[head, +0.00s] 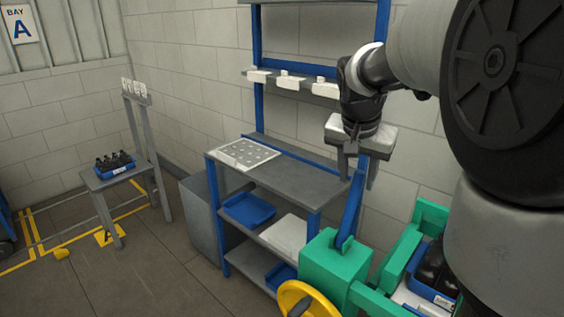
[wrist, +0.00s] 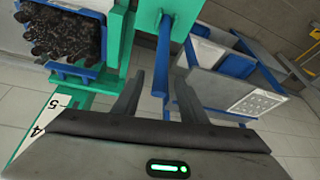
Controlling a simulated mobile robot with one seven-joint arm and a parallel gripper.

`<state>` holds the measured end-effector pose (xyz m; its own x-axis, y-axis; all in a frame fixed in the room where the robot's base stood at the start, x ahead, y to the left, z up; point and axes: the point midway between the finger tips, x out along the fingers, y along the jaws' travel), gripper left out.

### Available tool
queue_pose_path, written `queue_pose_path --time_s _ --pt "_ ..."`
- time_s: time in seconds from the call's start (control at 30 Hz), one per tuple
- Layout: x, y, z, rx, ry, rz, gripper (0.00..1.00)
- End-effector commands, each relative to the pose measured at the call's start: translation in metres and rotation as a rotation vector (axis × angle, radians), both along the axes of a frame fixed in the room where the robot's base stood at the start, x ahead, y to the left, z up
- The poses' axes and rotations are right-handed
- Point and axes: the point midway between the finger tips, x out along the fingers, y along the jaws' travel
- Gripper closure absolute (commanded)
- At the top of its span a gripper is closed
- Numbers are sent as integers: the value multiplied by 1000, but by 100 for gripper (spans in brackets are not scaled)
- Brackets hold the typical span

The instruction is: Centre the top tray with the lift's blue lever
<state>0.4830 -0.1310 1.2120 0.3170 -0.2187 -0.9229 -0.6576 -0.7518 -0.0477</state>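The lift's blue lever (head: 350,215) stands up, slightly tilted, from a green block of the lift (head: 330,262). In the wrist view the lever (wrist: 162,60) shows in the gap between the two fingers, apart from both. My gripper (head: 357,180) is open and empty, by the lever's upper end; in the wrist view the gripper (wrist: 160,80) has its fingers wide apart. The top tray (head: 428,291) is blue, holds dark bottles and sits on the lift at the right, partly hidden by my arm. The tray (wrist: 72,74) also shows at upper left in the wrist view.
A yellow handwheel (head: 305,300) is on the lift's front. Behind stands a blue-framed workbench (head: 300,175) with a perforated white board (head: 246,153) and blue trays below. A grey stand (head: 120,178) with another bottle tray is at left.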

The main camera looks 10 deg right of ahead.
Motion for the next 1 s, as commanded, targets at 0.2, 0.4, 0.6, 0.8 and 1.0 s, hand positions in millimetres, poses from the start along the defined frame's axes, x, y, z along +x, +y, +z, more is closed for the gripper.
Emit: queue_pose_path --time_s 0.2,0.4,0.6,0.8,1.0 --pt "14 -10 -45 1 4 -1 61" --pt "23 -17 -70 0 3 -1 61" --pt "27 -19 -79 0 0 1 61" --pt "27 -19 -79 0 0 1 61" --pt "27 -19 -79 0 0 1 88"
